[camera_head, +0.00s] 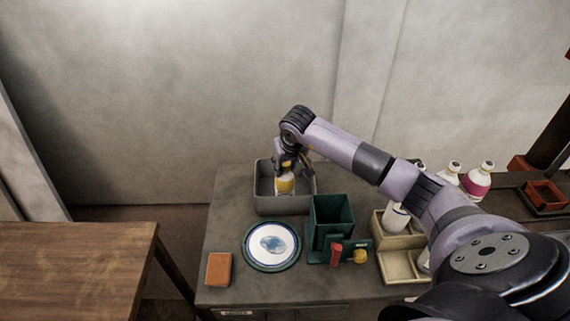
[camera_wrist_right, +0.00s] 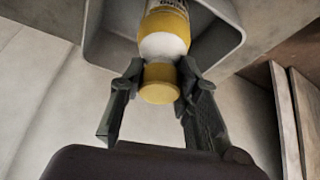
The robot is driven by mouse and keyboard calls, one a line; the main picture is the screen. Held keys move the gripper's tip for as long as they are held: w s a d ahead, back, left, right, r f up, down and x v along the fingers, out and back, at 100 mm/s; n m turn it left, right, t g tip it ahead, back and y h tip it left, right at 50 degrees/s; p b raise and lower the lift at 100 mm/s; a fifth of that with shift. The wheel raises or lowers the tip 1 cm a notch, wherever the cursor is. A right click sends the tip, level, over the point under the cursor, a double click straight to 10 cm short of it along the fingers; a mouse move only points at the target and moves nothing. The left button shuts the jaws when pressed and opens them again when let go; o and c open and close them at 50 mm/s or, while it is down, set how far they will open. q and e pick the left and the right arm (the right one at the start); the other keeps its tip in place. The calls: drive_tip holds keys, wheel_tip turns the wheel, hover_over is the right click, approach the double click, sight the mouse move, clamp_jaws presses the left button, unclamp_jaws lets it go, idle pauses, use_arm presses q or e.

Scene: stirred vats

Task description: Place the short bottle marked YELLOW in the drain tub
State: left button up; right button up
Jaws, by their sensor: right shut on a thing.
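The short yellow-banded bottle (camera_head: 285,184) is inside the grey drain tub (camera_head: 284,205) at the back left of the grey table, as seen in the head view. My right gripper (camera_head: 291,163) is shut on its top from above. The tub (camera_wrist_right: 103,50) shows around the bottle there. Whether the bottle touches the tub's floor cannot be told. The lettering is cut off. My left gripper is not in view.
A round white-and-blue plate (camera_head: 272,246), a rust-red block (camera_head: 219,269) and a dark green box (camera_head: 332,213) stand in front of the tub. Beige trays (camera_head: 400,265) and more bottles, one magenta (camera_head: 479,181), are to the right. A wooden table (camera_head: 75,265) is at left.

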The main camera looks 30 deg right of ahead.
drive_tip(key=shift+f, duration=0.1)
drive_tip(key=shift+f, duration=0.1)
drive_tip(key=o, duration=1.1)
drive_tip(key=shift+r, duration=0.25)
drive_tip(key=b+v, duration=0.1)
drive_tip(key=v, duration=1)
drive_tip(key=shift+s+a+r+b, duration=0.1)
drive_tip(key=shift+s+r+b, duration=0.2)
drive_tip(key=shift+b, duration=0.1)
